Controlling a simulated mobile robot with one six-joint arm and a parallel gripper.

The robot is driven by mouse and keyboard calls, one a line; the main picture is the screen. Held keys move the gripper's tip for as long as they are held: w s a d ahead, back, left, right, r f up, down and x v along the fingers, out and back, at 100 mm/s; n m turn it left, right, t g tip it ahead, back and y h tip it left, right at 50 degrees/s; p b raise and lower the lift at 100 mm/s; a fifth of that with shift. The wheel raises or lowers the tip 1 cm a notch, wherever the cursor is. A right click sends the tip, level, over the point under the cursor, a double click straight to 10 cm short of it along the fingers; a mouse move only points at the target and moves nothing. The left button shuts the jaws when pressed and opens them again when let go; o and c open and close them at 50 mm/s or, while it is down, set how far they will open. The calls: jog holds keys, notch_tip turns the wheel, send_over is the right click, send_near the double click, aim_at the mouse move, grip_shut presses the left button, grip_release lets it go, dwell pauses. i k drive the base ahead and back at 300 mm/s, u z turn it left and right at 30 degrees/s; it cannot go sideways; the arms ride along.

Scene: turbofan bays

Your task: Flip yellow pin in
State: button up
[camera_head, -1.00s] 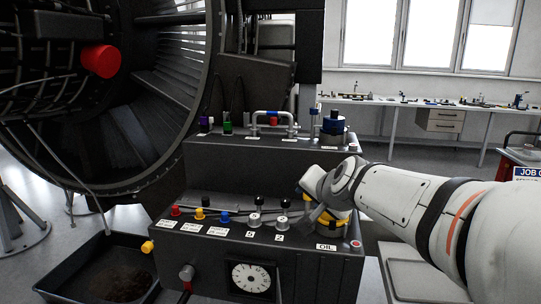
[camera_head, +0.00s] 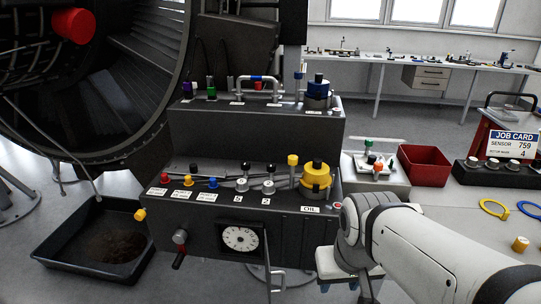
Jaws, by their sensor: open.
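A yellow-topped pin (camera_head: 292,161) stands upright on the lower step of the dark console, just left of the yellow OIL cap (camera_head: 316,178). Other yellow parts also show: a small yellow knob (camera_head: 188,181) in the row of coloured knobs, and a yellow knob (camera_head: 140,215) on the console's left side. My gripper (camera_head: 346,288) is open, low in front of the console's right end. It is below and to the right of the yellow-topped pin, apart from it, and looks empty. Its fingertips are partly hidden by my arm.
The upper step holds a blue cap (camera_head: 317,90), a blue-topped pin and a pipe handle (camera_head: 258,82). Two black-topped levers stand left of the yellow-topped pin. A red bin (camera_head: 424,166) and bench are at right. A black drip tray (camera_head: 70,258) lies at left.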

aim_at(140, 215)
jog(key=u, duration=1.35)
jog(key=i, duration=0.7)
jog(key=u, duration=1.1)
